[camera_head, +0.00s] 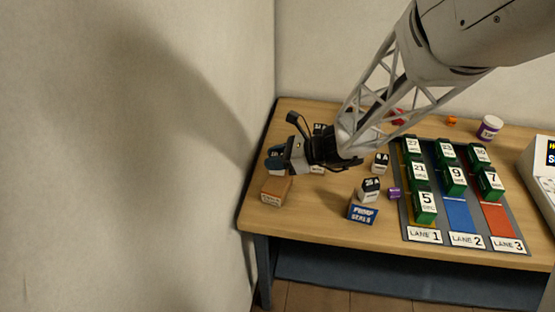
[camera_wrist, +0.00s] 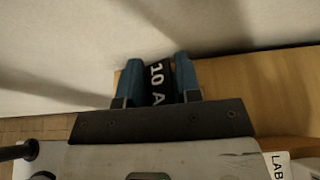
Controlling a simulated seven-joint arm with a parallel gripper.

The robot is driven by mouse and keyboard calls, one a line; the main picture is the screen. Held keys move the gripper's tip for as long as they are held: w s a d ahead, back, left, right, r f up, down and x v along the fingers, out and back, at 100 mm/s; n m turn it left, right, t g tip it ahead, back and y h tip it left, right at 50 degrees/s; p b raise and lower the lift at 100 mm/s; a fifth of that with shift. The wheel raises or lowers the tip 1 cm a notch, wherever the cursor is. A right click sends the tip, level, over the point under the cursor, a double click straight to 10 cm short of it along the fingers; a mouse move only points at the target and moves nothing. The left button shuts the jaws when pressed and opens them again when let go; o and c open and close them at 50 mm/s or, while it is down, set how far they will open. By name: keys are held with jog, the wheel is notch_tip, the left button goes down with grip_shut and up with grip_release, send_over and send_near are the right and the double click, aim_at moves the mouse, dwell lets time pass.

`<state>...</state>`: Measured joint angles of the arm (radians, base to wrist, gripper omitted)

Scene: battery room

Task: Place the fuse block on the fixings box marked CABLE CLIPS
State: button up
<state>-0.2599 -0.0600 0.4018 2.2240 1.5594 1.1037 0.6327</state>
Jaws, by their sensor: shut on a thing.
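The fuse block (camera_wrist: 159,82) is black with white "10 A" lettering. In the wrist view my gripper (camera_wrist: 159,84) has its two blue fingers closed on either side of it. No readable CABLE CLIPS marking shows.
A blue PUMP SEALS box (camera_head: 362,213) carries a black-and-white block (camera_head: 369,189). Another block (camera_head: 381,161) stands behind it. Several green numbered blocks fill the lane mat (camera_head: 458,213) at right. The wall (camera_head: 190,150) is close on the left.

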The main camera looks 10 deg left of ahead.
dwell(0.3)
jog(key=shift+f, duration=1.7)
jog(key=shift+f, duration=0.15)
jog(key=o, duration=1)
jog(key=shift+c, duration=0.2)
jog(key=shift+r, duration=0.2)
jog(key=v, duration=1.2)
jog(key=shift+f, duration=0.1)
